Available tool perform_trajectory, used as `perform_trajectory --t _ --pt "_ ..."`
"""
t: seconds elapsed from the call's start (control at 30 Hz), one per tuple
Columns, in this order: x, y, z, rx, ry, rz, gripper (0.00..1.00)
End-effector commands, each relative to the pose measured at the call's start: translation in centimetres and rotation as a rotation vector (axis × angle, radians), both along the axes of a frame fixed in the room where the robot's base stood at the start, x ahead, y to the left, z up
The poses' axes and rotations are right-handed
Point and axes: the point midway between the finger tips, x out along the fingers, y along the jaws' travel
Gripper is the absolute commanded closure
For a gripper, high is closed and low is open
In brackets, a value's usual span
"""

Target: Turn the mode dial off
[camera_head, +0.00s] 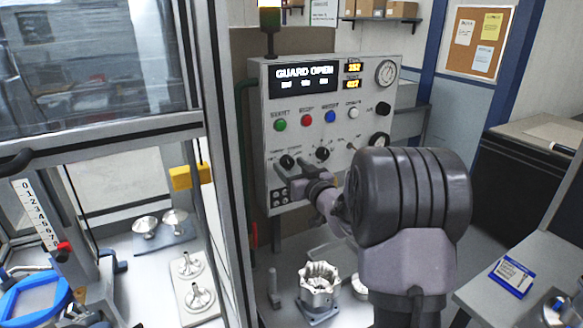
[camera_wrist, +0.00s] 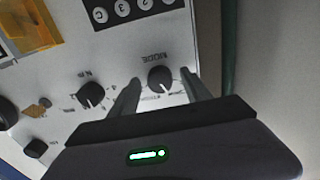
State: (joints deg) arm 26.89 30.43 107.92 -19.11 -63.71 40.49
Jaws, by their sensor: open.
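The mode dial (camera_wrist: 160,78) is a round black knob on the light grey control panel, with the word MODE upside down beside it in the wrist view. It also shows at the panel's lower left in the head view (camera_head: 288,161). My gripper (camera_wrist: 161,77) is open, with one finger on each side of the dial; I cannot tell whether either finger touches it. In the head view my gripper (camera_head: 291,168) reaches the panel from the lower right. The dial's pointer setting is too small to read.
A second black knob (camera_wrist: 91,94) sits beside the mode dial. The panel (camera_head: 270,110) also carries coloured buttons, a gauge (camera_head: 386,72) and a display (camera_head: 303,77) reading GUARD OPEN. A machine frame post (camera_head: 222,150) stands to the left.

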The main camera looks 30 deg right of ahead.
Motion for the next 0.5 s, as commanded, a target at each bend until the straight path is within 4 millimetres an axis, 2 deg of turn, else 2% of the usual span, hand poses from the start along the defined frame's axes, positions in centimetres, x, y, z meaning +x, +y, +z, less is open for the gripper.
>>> perform_trajectory --t 0.13,0.4,0.5 --pt "-0.03 0.00 0.01 0.000 0.000 0.000 0.45" --pt "-0.06 -0.01 0.02 0.000 0.000 0.000 0.98" --pt "-0.06 -0.01 0.02 -0.001 0.000 0.000 1.00"
